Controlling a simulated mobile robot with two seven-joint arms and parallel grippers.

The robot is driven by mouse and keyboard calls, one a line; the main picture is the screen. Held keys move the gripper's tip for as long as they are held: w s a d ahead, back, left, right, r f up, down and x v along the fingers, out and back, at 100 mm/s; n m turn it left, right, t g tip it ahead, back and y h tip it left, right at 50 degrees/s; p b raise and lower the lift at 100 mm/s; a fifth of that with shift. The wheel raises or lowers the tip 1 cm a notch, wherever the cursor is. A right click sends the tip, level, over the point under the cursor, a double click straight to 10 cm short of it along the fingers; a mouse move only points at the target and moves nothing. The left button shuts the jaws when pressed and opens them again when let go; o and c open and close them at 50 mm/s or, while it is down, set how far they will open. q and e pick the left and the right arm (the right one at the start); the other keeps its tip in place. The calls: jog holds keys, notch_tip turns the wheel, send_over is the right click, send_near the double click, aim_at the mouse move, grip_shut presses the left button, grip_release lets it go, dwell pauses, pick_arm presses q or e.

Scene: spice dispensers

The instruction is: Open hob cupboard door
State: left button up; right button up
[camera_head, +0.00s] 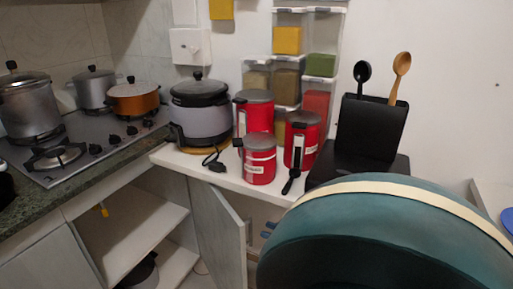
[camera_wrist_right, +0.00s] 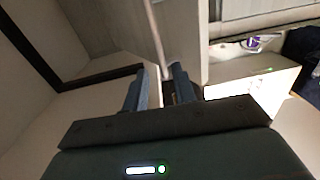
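The hob (camera_head: 85,140) is set in a dark countertop at the left in the head view. The cupboard (camera_head: 130,235) below it stands open, showing its shelves. Its pale door (camera_head: 222,225) is swung out toward the right, with a handle (camera_head: 248,231) on its outer face. In the right wrist view, the gripper's fingers (camera_wrist_right: 161,88) are apart. A thin pale bar or edge (camera_wrist_right: 158,40) runs down to the gap between them; contact cannot be told. My left gripper is out of view.
My teal arm part (camera_head: 390,225) hides the lower right. Red canisters (camera_head: 260,158), a cooker (camera_head: 200,110) and a black utensil holder (camera_head: 370,128) stand on the white counter (camera_head: 225,180) above the door. A dark pot (camera_head: 138,272) is low in the cupboard.

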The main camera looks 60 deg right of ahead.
jog(key=s, duration=0.6)
jog(key=shift+d, duration=0.4)
